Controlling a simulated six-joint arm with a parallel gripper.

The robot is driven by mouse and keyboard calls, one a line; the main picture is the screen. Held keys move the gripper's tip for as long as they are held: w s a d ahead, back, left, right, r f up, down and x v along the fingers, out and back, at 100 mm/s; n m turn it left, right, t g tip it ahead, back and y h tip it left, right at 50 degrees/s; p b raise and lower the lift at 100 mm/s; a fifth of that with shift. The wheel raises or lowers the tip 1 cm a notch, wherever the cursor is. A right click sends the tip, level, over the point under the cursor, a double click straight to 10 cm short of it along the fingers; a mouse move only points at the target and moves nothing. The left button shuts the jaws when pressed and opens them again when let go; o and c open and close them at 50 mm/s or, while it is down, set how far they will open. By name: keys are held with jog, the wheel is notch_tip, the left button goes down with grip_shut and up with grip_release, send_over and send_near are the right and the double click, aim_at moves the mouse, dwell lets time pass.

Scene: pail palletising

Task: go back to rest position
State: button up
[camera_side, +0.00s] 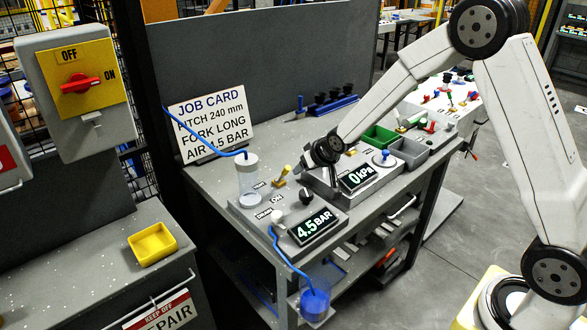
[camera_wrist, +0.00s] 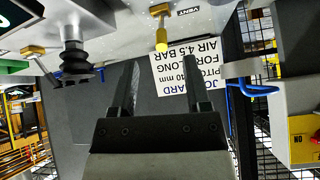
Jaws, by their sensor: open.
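My gripper (camera_side: 325,165) is over the bench at its middle, close to the left end of the panel with the 0 kPa display (camera_side: 360,175). In the wrist view my gripper (camera_wrist: 160,75) shows two dark fingers set apart with nothing between them. A yellow-handled lever (camera_wrist: 161,40) marked VENT appears beyond the fingertips, and a dark bellows suction cup (camera_wrist: 75,60) is to its left. In the side view a yellow lever (camera_side: 281,174) stands just left of my gripper. I cannot tell whether my gripper touches anything.
The job card (camera_side: 210,115) stands at the back of the bench. A clear cylinder (camera_side: 247,180) with a blue hose and a 4.5 BAR display (camera_side: 313,227) are at the left. A green bin (camera_side: 379,137) and grey bin (camera_side: 408,152) are at the right. A yellow tray (camera_side: 152,244) is on the left cabinet.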

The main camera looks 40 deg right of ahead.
jog(key=s+a+r+n+g, duration=0.1)
jog(key=s+a+g, duration=0.1)
jog(key=s, duration=1)
jog(key=s+a+n+g, duration=0.1)
jog(key=s+a+g, duration=0.1)
jog(key=s, duration=1.1)
jog(key=shift+s+a+r+g+y, duration=0.15)
jog(key=shift+r+g+y, duration=0.2)
jog(key=shift+g, duration=0.35)
